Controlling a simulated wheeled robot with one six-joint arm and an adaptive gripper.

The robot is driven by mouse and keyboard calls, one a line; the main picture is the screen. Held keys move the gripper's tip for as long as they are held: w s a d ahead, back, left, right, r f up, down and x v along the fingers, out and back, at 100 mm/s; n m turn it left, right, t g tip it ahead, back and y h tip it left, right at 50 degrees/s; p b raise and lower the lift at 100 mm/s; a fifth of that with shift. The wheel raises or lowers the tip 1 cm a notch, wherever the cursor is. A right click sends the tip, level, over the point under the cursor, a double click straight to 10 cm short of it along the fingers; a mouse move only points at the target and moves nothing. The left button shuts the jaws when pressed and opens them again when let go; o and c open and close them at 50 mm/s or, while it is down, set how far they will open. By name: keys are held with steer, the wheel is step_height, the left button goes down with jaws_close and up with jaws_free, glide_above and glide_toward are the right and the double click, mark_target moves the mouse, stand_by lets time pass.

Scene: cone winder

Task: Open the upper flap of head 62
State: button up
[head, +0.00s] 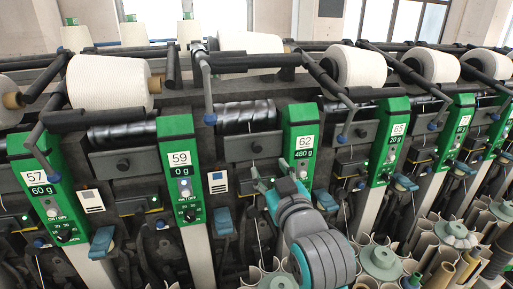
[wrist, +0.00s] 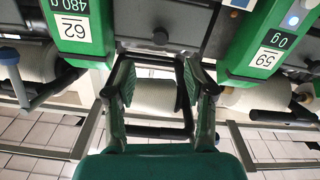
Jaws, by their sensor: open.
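The panel of head 62 (head: 301,140) is green, with a white label reading 62 and a display reading 480 g. It also shows upside down at the upper left of the wrist view (wrist: 78,30). The upper flap (head: 240,150) looks like the dark grey plate with a round knob, left of that panel in the head view. In the wrist view the knob (wrist: 160,37) shows ahead of the fingers. My gripper (head: 268,177) is open and empty, its fingers below the flap in the head view. The fingers (wrist: 164,80) stand apart in the wrist view, and contact cannot be told.
Panel 59 (head: 180,170) stands left of the flap and panel 65 (head: 389,140) to the right. White cones (head: 355,68) on lever arms hang above. Tubes in round holders (head: 380,262) crowd the lower right, near my arm.

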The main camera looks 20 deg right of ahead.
mark_target(258, 149)
steer(key=w, duration=1)
steer(key=shift+w, duration=0.35)
steer(key=shift+c, duration=0.3)
jaws_close()
